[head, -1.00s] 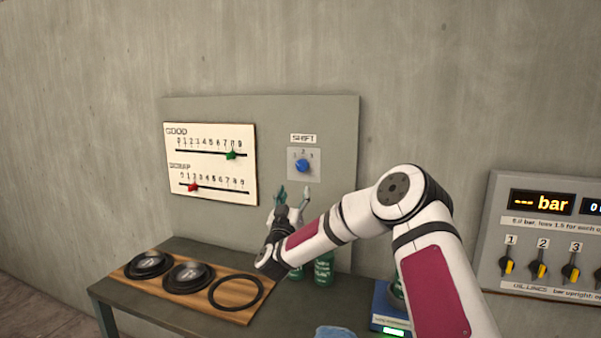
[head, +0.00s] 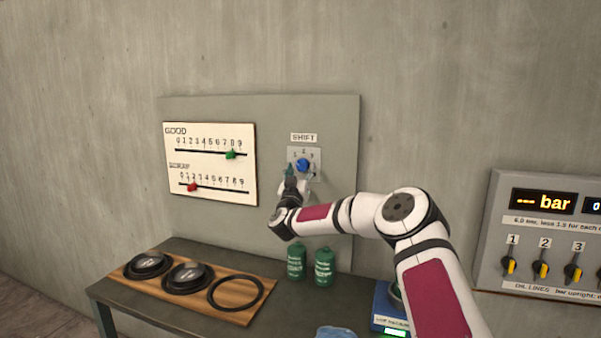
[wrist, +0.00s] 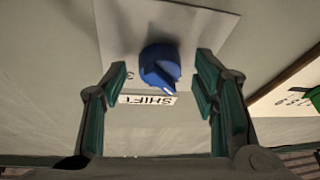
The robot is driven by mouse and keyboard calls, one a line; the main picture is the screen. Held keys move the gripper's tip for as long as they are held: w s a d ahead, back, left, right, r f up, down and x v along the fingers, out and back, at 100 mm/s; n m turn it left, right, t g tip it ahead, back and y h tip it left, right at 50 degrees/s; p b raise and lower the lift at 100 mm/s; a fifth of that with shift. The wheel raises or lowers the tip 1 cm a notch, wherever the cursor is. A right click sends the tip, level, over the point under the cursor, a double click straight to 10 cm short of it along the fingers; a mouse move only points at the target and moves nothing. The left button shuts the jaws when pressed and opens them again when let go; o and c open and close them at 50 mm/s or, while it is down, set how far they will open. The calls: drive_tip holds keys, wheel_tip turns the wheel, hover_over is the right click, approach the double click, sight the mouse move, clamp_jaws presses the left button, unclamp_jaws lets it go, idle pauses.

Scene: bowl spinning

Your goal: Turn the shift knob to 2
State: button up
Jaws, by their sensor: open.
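The blue shift knob (head: 302,165) sits on a small light plate (head: 291,155) under the SHIFT label (head: 303,137) on the grey wall panel. The plate shows the numbers 1, 2 and 3 around the knob. My gripper (head: 301,174) is just below the knob in the head view. In the wrist view the knob (wrist: 160,66) is ahead, between the two open fingers (wrist: 153,85) and apart from both. Its pointer is visible there, but I cannot tell for sure which number it marks.
A board with GOOD and SCRAP sliders (head: 210,163) hangs left of the knob. Below is a table with a wooden board (head: 205,307) of black discs and two green bottles (head: 324,267). An oil-line panel (head: 545,240) is at right.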

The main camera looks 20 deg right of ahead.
drive_tip(key=shift+c, duration=0.3)
drive_tip(key=c, duration=1.1)
drive_tip(key=shift+w+a+m+h+b, duration=0.15)
drive_tip(key=shift+m+h+b, duration=0.3)
drive_tip(key=shift+m, duration=0.25)
drive_tip(key=shift+a+m+g+h+b, duration=0.1)
drive_tip(key=shift+m+g+h+b, duration=0.3)
drive_tip(key=shift+m, duration=0.3)
drive_tip(key=m+h+b, duration=0.1)
drive_tip(key=m, duration=0.1)
drive_tip(key=m+g+b, duration=0.1)
drive_tip(key=m, duration=0.1)
drive_tip(key=shift+w+f+h, duration=0.1)
drive_tip(key=shift+w+h, duration=0.05)
drive_tip(key=shift+h, duration=0.2)
drive_tip(key=m+g+h+b, duration=0.1)
drive_tip(key=m+b, duration=0.1)
drive_tip(key=m, duration=0.1)
drive_tip(key=m+g+h+b, duration=0.1)
drive_tip(key=m+g+b, duration=0.1)
drive_tip(key=m, duration=0.1)
drive_tip(key=shift+a, duration=0.1)
drive_tip(key=shift+m+g, duration=0.3)
drive_tip(key=shift+m, duration=0.1)
